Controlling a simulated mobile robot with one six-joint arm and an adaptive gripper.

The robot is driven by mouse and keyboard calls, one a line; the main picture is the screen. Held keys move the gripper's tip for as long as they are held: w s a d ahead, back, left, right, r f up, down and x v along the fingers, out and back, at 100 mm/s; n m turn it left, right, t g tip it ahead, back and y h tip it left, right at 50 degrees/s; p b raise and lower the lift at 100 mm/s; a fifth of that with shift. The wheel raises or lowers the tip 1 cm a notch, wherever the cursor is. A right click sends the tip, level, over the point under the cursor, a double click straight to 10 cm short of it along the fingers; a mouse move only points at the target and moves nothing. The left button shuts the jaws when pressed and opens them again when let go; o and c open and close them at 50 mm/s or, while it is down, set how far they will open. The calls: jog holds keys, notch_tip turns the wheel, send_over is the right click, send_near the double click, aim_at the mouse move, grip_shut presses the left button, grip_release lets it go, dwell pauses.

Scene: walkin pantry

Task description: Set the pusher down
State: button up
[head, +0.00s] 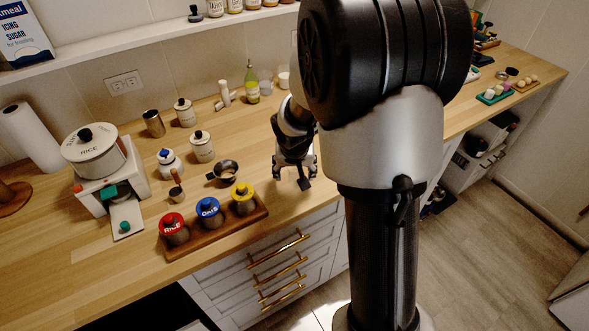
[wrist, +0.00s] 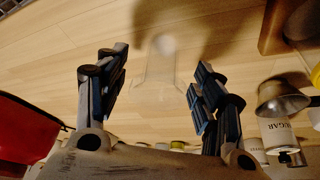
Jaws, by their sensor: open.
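My gripper (head: 292,172) is open, low over the wooden counter near its front edge. In the wrist view its two dark fingers (wrist: 160,85) stand wide apart. Between and beyond them is a faint, pale, see-through shape (wrist: 155,72) against the wood; I cannot tell whether it is the pusher or only a mark or shadow on the counter. No finger visibly touches it. A short wooden-handled piece (head: 176,186) stands on the counter left of the metal pot; I cannot tell whether that is the pusher.
A wooden tray (head: 218,236) holds red, blue and yellow-lidded jars. A metal pot (head: 222,173), white canisters (head: 202,146), a rice container (head: 95,153) on a white stand and a green bottle (head: 252,85) stand around. Bare counter lies between the pot and my gripper.

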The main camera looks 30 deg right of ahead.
jog(key=s+a+r+n+p, duration=0.1)
jog(key=s+a+r, duration=0.25)
jog(key=r, duration=0.25)
jog(key=s+a+r+p, duration=0.2)
jog(key=s+r, duration=0.3)
jog(key=r, duration=0.2)
jog(key=s+a+r+n+p, duration=0.1)
jog(key=s+a+r, duration=0.1)
jog(key=s+r, duration=0.3)
jog(key=s+a+r+n+y, duration=0.1)
jog(key=s+a+r, duration=0.1)
jog(key=s, duration=0.4)
jog(key=s+a+r+n+y, duration=0.1)
jog(key=s+a+r+n, duration=0.1)
jog(key=s+a, duration=0.2)
jog(key=shift+s+a+n+t, duration=0.25)
jog(key=shift+s+n+t, duration=0.05)
jog(key=shift+s, duration=0.65)
